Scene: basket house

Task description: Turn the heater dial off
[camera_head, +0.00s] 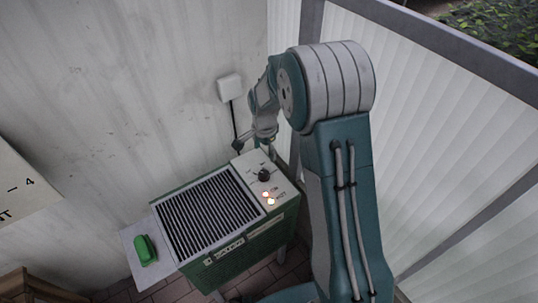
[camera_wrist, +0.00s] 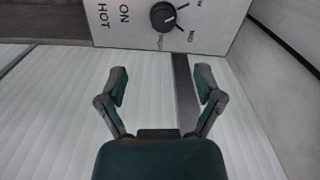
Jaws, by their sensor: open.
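The green heater (camera_head: 245,241) stands against the wall, with a dark slatted grille and a white control panel (camera_head: 282,189). In the head view my arm partly hides the gripper.
A green object (camera_head: 146,250) lies on the heater's white side shelf (camera_head: 130,240). A white wall box (camera_head: 230,88) with a dark cable is behind the heater. Pale ribbed panels (camera_head: 440,110) stand close on the right. A wooden piece (camera_head: 40,288) is at lower left.

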